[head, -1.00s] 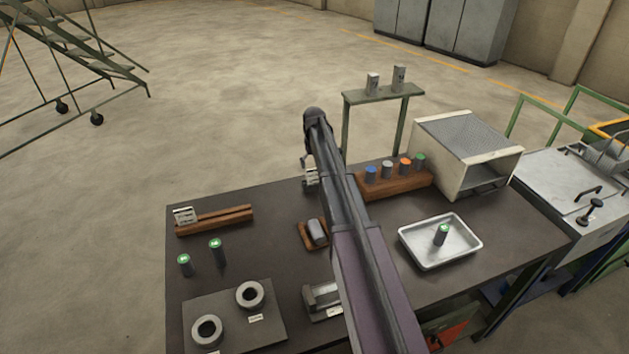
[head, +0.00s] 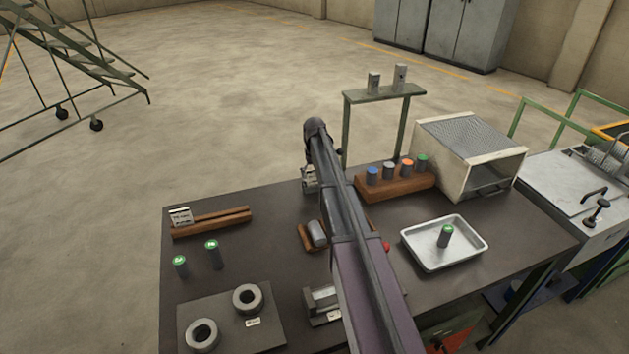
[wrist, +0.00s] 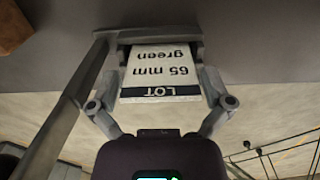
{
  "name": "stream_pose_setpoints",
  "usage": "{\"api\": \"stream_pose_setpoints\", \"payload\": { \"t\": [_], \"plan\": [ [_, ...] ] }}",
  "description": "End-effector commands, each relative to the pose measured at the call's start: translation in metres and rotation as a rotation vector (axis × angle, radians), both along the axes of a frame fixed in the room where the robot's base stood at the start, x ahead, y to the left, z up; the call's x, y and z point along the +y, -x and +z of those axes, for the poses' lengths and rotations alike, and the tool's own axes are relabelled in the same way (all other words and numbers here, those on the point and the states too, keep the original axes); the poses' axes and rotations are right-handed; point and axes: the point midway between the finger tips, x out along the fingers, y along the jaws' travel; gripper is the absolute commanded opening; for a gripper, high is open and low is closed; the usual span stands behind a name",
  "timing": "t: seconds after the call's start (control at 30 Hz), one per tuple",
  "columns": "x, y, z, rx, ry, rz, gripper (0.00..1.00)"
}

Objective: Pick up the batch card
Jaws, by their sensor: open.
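The batch card (wrist: 160,72) is white with a dark band and reads "LOT", "65 mm" and "green", upside down in the wrist view. A grey piece frames its far end. My gripper (wrist: 158,52) is open, with its fingers on either side of the card; I cannot tell whether they touch it. In the head view a small pale part of the card (head: 309,178) shows at the table's back edge, beside my arm, which hides most of my gripper.
A wooden block (head: 395,186) with several coloured-top billets stands right of my arm, before a mesh-topped box (head: 470,145). A metal tray (head: 425,252) holds one green-topped billet.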

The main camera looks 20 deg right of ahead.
Motion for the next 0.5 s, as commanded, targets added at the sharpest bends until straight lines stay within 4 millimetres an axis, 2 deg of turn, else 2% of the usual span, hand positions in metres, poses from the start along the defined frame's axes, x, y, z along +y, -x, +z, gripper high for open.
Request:
{"api": "stream_pose_setpoints", "payload": {
  "t": [0.2,0.23,0.4,0.5],
  "plan": [
    [0.0,0.0,0.0,0.0,0.0,0.0,1.0],
    [0.0,0.0,0.0,0.0,0.0,0.0,0.97],
    [0.0,0.0001,0.0,0.0,0.0,0.0,0.48],
    [0.0,0.0001,0.0,0.0,0.0,0.0,0.47]
  ]
}}
